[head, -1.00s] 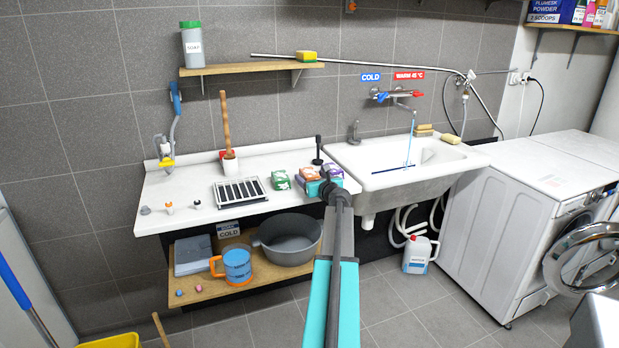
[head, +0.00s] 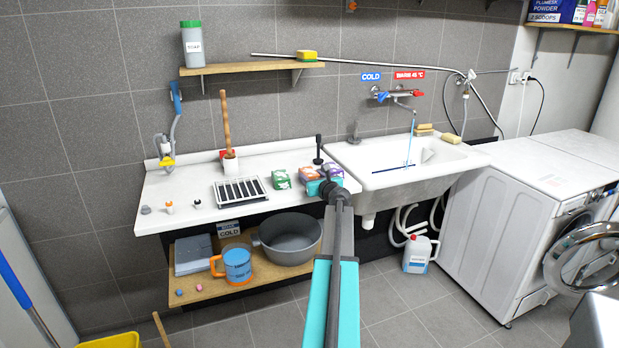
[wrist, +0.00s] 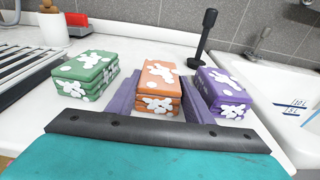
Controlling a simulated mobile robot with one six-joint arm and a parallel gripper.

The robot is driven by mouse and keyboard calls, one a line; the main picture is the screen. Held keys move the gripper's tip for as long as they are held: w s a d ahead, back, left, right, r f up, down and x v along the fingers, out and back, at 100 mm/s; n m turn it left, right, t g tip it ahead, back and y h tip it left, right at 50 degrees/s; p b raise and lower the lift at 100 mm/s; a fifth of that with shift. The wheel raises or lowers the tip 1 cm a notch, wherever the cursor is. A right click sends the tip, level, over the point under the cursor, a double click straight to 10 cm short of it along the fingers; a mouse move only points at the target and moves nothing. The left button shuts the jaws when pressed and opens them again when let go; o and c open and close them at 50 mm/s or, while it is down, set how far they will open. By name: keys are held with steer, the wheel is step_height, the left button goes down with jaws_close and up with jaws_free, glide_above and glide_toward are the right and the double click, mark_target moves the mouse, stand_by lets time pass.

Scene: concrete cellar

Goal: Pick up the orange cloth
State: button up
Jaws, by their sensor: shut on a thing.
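The orange cloth (wrist: 159,90) is a folded stack with white blotches, in the middle of the wrist view. It also shows in the head view (head: 310,173) on the white counter. My gripper (wrist: 160,100) is shut on it, with one purple finger along each side. The cloth looks level with its neighbours; I cannot tell whether it touches the counter. A green folded cloth (wrist: 87,75) lies to its left and a purple folded cloth (wrist: 225,92) close to its right. In the head view my arm hides the fingertips.
A black plunger-like tool (wrist: 204,38) stands behind the cloths. A slatted tray (head: 241,191) lies left on the counter (head: 180,215). The sink (head: 420,172) with running water adjoins on the right. A shelf (head: 250,68) hangs above.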

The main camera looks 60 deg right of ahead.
mark_target(312, 173)
steer(key=shift+r, duration=0.1)
steer(key=shift+r, duration=0.45)
step_height(312, 173, up, 3)
steer(key=shift+f, duration=0.1)
steer(key=f+v, duration=0.1)
steer(key=v, duration=1.5)
steer(key=shift+b, duration=0.45)
steer(key=shift+s+a+f, duration=0.15)
steer(key=shift+a, duration=0.05)
